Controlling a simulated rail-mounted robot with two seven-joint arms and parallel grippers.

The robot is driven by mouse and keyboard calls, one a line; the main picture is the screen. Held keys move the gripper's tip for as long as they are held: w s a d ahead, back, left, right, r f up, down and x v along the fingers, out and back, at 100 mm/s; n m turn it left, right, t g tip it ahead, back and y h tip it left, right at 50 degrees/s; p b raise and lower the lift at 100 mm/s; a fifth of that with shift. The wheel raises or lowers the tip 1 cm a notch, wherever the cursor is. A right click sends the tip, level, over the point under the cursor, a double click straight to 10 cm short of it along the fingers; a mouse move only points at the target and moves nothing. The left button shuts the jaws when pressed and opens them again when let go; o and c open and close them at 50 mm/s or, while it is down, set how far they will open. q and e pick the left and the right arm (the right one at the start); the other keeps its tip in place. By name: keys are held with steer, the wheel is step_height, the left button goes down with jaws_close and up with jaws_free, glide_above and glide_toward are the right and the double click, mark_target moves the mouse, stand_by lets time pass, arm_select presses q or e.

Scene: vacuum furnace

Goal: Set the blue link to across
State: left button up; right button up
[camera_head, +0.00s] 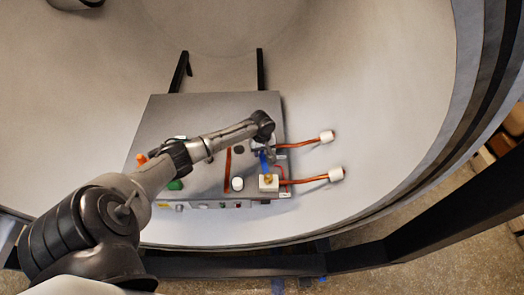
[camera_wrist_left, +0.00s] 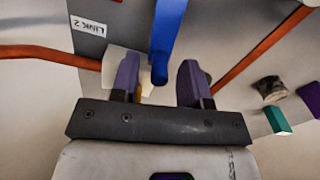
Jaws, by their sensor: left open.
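The blue link (camera_head: 264,162) is a narrow blue bar at the right end of the grey panel box, partly hidden by my left gripper (camera_head: 268,149). In the head view its lower end is near a white block (camera_head: 268,184) with a brass part on top. In the left wrist view the blue link (camera_wrist_left: 167,38) comes down from the top edge. Its rounded end lies between the two purple-tipped fingers of my left gripper (camera_wrist_left: 158,82). The fingers stand apart, with gaps on both sides of the link. A "LINK 2" label (camera_wrist_left: 90,30) shows upside down. My right gripper is not in view.
The grey panel box (camera_head: 205,108) carries several knobs and a green button (camera_head: 175,185). Orange-brown rods run right to white end pieces (camera_head: 327,136) and (camera_head: 336,174). The pale curved furnace wall (camera_head: 390,90) surrounds the box. A dark frame bar (camera_head: 440,225) crosses the lower right.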

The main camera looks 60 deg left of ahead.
arm_select(q)
jaws_close()
stand_by(0.4)
